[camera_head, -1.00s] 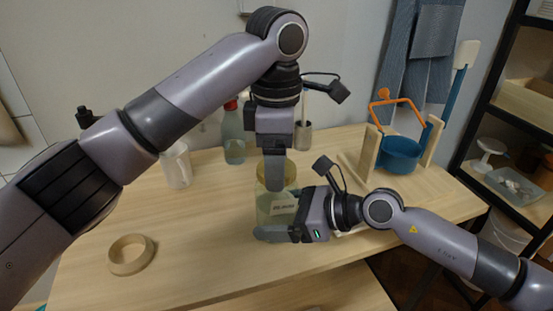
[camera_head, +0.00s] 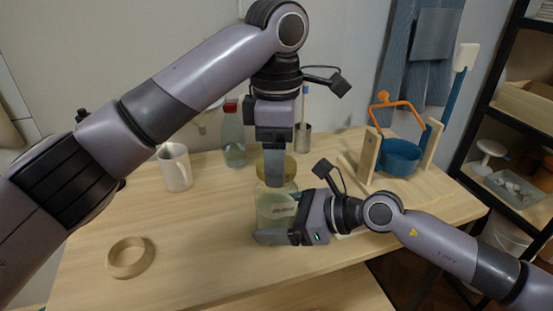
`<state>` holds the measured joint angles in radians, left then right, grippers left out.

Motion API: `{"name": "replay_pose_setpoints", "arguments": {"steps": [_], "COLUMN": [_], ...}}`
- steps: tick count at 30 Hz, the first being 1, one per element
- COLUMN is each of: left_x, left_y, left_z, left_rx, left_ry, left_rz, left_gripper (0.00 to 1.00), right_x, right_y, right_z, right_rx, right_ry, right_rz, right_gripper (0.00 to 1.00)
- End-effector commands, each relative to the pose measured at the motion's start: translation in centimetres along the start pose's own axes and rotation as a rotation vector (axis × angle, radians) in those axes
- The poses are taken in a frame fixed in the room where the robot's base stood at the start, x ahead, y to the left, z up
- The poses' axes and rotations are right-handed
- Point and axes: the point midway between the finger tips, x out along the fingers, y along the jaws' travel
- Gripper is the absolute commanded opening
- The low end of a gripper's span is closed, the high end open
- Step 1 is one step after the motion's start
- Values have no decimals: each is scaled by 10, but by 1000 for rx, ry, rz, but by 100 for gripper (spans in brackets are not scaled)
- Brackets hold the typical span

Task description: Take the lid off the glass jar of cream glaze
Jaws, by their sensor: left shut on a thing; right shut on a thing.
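The glass jar (camera_head: 267,208) stands on the table, pale cream-green with a light label facing me. Its yellowish round lid (camera_head: 291,167) shows at the top, level; I cannot tell whether a thin gap separates it from the jar rim. My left gripper (camera_head: 276,184) points straight down and is shut on the lid, its fingers hiding the lid's middle. My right gripper (camera_head: 272,220) comes from the right and is shut on the jar's body, with one finger across the front near the base. The far finger is mostly hidden.
A white mug (camera_head: 175,170) and a spray bottle (camera_head: 233,140) stand behind left, a metal cup (camera_head: 303,140) behind. A wooden ring (camera_head: 117,267) lies front left. A wooden stand with a blue pot (camera_head: 399,158) is at the right. The front middle of the table (camera_head: 200,240) is clear.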

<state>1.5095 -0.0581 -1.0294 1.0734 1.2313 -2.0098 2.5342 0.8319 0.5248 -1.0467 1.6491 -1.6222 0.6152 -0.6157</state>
Motion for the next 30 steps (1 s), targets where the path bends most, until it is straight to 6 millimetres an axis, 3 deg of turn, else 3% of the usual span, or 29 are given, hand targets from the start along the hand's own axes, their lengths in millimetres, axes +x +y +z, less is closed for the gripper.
{"name": "replay_pose_setpoints", "arguments": {"steps": [17, 25, 30], "left_x": [-10, -41, -49], "left_y": [0, 0, 0], "left_z": [0, 0, 0], "left_rx": [-1, -2, -1], "left_ry": [0, 1, 0], "left_rz": [1, 3, 0], "left_gripper": [30, 30, 30], "right_x": [0, 0, 0], "right_y": [1, 1, 1], "right_z": [1, 1, 1], "right_rx": [0, 0, 0], "right_ry": [-1, -1, -1], "right_rz": [1, 2, 2], "right_gripper": [0, 0, 0]}}
